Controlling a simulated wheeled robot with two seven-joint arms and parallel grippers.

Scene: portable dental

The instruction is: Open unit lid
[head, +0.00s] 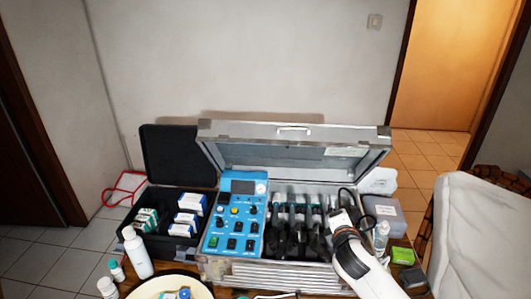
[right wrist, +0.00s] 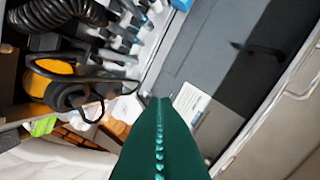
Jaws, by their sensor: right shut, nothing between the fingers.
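The dental unit is a silver case (head: 290,277) with a blue control panel (head: 236,215) and a row of handpieces in dark holders (head: 298,240). Its lid (head: 270,152) stands raised at the back, grey inner face showing, with a handle (head: 294,130) at its upper edge. In the right wrist view, the lid's inside (right wrist: 215,65) and its white label (right wrist: 190,103) show. My right gripper (right wrist: 160,103) is shut and empty, its green fingers together, before the lid. In the head view my right arm reaches over the case's right end. My left gripper is out of view.
An open black case (head: 180,155) with small boxes stands left of the unit. Bottles (head: 137,255) and a cream bowl (head: 170,286) are at the front left. Clear containers (head: 383,213), a green box (head: 402,256) and a white chair (head: 480,235) are to the right.

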